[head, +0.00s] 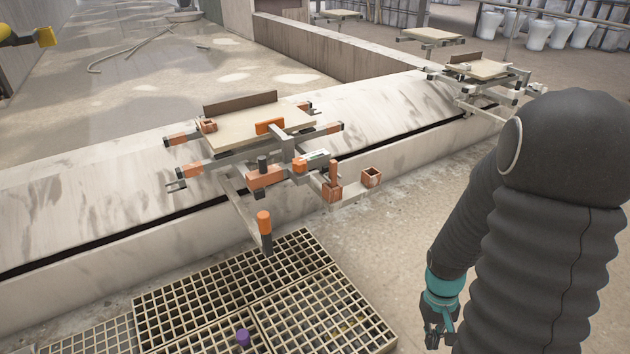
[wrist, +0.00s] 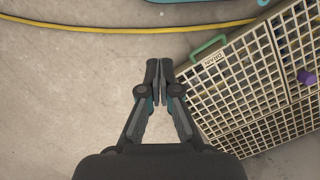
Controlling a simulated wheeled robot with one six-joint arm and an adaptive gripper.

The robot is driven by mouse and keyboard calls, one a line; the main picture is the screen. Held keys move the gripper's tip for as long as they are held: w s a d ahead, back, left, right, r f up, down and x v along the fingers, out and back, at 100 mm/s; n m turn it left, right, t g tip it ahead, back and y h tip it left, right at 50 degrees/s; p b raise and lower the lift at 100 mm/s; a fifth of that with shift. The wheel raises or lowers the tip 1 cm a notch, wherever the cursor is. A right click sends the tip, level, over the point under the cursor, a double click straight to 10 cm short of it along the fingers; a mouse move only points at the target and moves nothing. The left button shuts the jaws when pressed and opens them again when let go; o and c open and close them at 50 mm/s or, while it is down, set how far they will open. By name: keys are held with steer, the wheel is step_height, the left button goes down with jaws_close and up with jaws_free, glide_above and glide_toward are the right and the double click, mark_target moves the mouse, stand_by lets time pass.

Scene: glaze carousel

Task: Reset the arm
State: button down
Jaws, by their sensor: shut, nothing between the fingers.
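My gripper (head: 436,338) hangs low at the right of the head view, at the end of my dark sleeved arm with a teal cuff. In the wrist view my gripper (wrist: 159,66) points at the bare concrete floor, with its two dark fingers together and nothing between them. The floor grating lies just to the right of the fingers in that view. The gripper touches nothing that I can see.
A carousel carriage with a board (head: 245,130) and orange-tipped arms stands on the pale track. A yellow hose (wrist: 95,30) crosses the floor. Concrete (head: 400,215) between track and arm is clear.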

steer(key=s+a+r+t, duration=0.1)
steer(key=a+r+t, duration=0.1)
steer(key=r, duration=0.7)
steer(key=s+a+r+t, duration=0.2)
steer(key=a+r, duration=0.3)
steer(key=r, duration=0.5)
steer(key=s+a+r+t, duration=0.2)
steer(key=a+r+t, duration=0.1)
steer(key=r, duration=0.6)
steer(key=shift+s+a+r+t, duration=0.15)
steer(key=shift+a+t, duration=0.05)
steer(key=shift+t, duration=0.5)
steer(key=shift+d, duration=0.1)
